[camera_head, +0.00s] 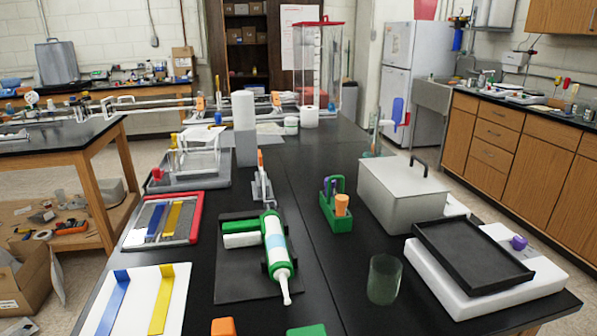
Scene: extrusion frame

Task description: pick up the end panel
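I cannot tell for certain which thing is the end panel. A flat white board (139,311) with a blue strip and a yellow strip lies at the near left of the black bench. Behind it lies a red-edged frame (199,215) with blue and yellow strips inside. A dark rectangular tray-like panel (472,262) rests on a white slab (447,291) at the right. Neither of my grippers shows in the head view.
A green and white caulking tube (274,244) lies on a black mat. A green caddy (337,216), a grey lidded box (401,195) and a clear glass (384,280) stand to its right. Orange (223,327) and green (307,330) pieces show at the bottom edge.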

